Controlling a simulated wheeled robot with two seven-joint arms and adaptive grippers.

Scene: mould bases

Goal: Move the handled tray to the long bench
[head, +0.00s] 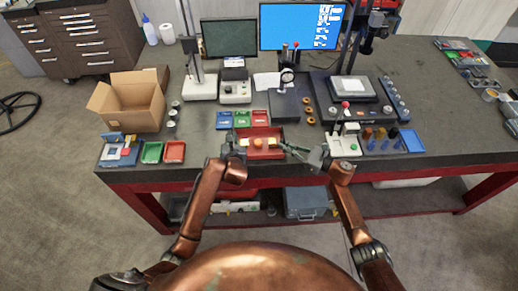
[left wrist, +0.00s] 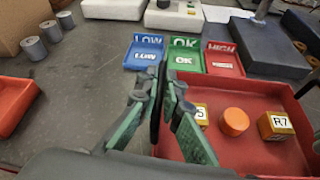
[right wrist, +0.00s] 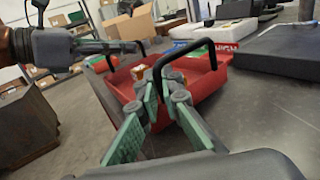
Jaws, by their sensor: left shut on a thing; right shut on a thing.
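The handled tray (head: 264,156) is red with black handles at its two ends and sits at the front edge of the long dark bench (head: 215,146). My left gripper (head: 236,150) is shut on its left handle; in the left wrist view the fingers (left wrist: 160,92) close around the dark bar. My right gripper (head: 314,157) is shut on the right handle (right wrist: 190,44), also seen in the right wrist view. The tray holds an orange cylinder (left wrist: 234,121) and yellow-orange blocks, one marked R7 (left wrist: 277,126). I cannot tell whether the tray's underside touches the bench.
Blue, green and red labelled bins (head: 241,118) stand just behind the tray. Left are small trays (head: 151,152) and an open cardboard box (head: 127,100). Right is a white fixture (head: 344,146) with coloured bottles beside it. Bare bench lies between the small trays and the handled tray.

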